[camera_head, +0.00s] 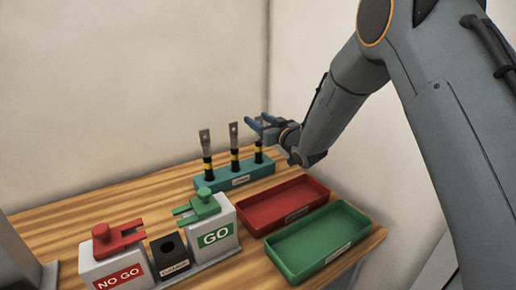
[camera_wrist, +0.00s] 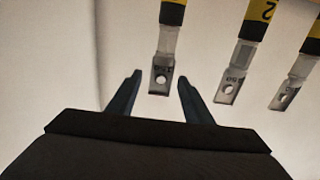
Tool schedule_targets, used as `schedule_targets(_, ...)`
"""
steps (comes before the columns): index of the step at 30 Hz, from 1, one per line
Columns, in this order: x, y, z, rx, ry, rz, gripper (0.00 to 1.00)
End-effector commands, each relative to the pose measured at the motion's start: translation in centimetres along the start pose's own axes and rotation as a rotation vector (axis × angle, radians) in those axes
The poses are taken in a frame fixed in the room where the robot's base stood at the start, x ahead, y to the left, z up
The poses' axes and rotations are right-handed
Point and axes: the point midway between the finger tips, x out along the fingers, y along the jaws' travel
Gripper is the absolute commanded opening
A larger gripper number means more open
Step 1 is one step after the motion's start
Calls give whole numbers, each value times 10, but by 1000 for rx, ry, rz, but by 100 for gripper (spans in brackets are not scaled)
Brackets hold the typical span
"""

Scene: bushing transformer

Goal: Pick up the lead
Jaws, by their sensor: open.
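Three leads stand upright in a teal rack on the table: a left lead (camera_head: 206,154), a middle lead (camera_head: 234,146) and a right lead (camera_head: 259,152). Each has a flat metal lug with a hole and a black body with yellow bands. My gripper (camera_head: 260,124) is open at the top of the right lead, whose lug is partly hidden. In the wrist view the leads appear upside down. The nearest lug (camera_wrist: 159,77) lies between the two open fingers in the picture, with no contact seen. The other two leads are off to the right.
The teal rack (camera_head: 236,179) stands near the wall. A red tray (camera_head: 283,205) and a green tray (camera_head: 319,241) lie in front, both empty. A red NO GO gauge (camera_head: 119,268), a black block (camera_head: 170,256) and a green GO gauge (camera_head: 214,237) stand at front left.

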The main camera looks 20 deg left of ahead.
Motion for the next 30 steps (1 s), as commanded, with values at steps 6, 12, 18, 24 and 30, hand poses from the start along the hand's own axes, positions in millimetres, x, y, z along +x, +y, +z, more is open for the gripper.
schedule_targets(6,2,0,0,0,0,0,46)
schedule_targets(12,2,0,0,0,0,0,21)
schedule_targets(18,2,0,0,0,0,0,0)
schedule_targets(24,2,0,-1,0,2,0,0)
schedule_targets(30,2,0,-3,0,2,0,0)
